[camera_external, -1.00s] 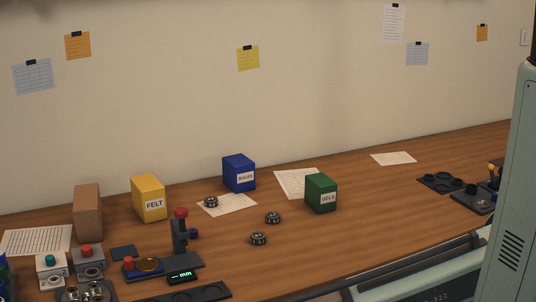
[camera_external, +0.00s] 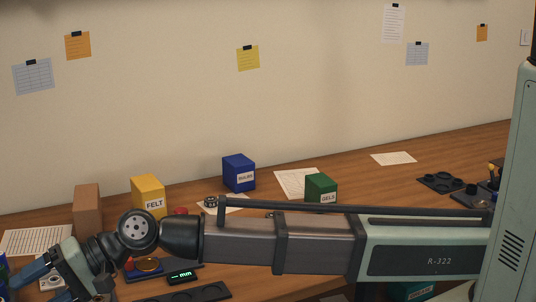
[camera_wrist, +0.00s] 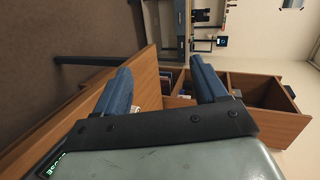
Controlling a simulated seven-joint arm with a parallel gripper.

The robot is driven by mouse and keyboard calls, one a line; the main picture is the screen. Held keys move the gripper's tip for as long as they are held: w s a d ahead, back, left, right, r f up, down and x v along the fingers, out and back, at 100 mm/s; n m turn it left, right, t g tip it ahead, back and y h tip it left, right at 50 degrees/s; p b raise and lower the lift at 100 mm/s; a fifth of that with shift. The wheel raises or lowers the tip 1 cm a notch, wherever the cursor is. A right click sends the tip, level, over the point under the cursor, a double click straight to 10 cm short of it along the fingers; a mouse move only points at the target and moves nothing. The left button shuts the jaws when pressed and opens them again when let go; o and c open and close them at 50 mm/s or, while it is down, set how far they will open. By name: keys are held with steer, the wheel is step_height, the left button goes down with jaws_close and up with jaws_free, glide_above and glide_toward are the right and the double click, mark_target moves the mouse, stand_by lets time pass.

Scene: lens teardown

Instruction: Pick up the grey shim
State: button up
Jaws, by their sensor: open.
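I cannot make out a grey shim in either view. My gripper (camera_external: 36,278) is at the lower left of the external view, over the left end of the bench, its blue fingers pointing left. In the wrist view my gripper (camera_wrist: 162,80) is open, its two blue fingers well apart with nothing between them. A measuring stand with a green "mm" display (camera_external: 181,276) and an amber disc (camera_external: 149,264) stands just right of my gripper. My arm hides part of the bench, including the stand's upper part.
A brown block (camera_external: 87,205), yellow FELT box (camera_external: 148,193), blue box (camera_external: 239,173) and green GELS box (camera_external: 321,187) stand behind my arm. A dark tray (camera_external: 195,293) lies at the front edge. The wrist view shows a wooden shelf unit (camera_wrist: 258,90) beyond the fingers.

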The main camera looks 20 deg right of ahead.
steer(key=w+d+f+h, duration=0.2)
steer(key=w+d+h, duration=0.1)
steer(key=w+d, duration=0.7)
steer(key=w+d+f+h, duration=0.25)
steer(key=w+d, duration=0.55)
steer(key=d, duration=0.4)
steer(key=w+d+m+h, duration=0.1)
steer(key=w+d+h, duration=0.3)
steer(key=d, duration=0.7)
steer(key=w+d+m+t+h, duration=0.1)
steer(key=w+d+m+h, duration=0.1)
steer(key=w+d, duration=0.6)
steer(key=w+d+m+h, duration=0.1)
steer(key=w+d+h, duration=0.2)
steer(key=d, duration=1)
steer(key=shift+s+a+f, duration=0.1)
steer(key=shift+s+f, duration=0.1)
steer(key=shift+f, duration=3.2)
steer(key=shift+s+a+f, duration=0.1)
steer(key=shift+s+f, duration=0.05)
steer(key=shift+f, duration=3.2)
steer(key=c, duration=1.2)
steer(key=shift+o, duration=0.2)
steer(key=shift+r, duration=0.15)
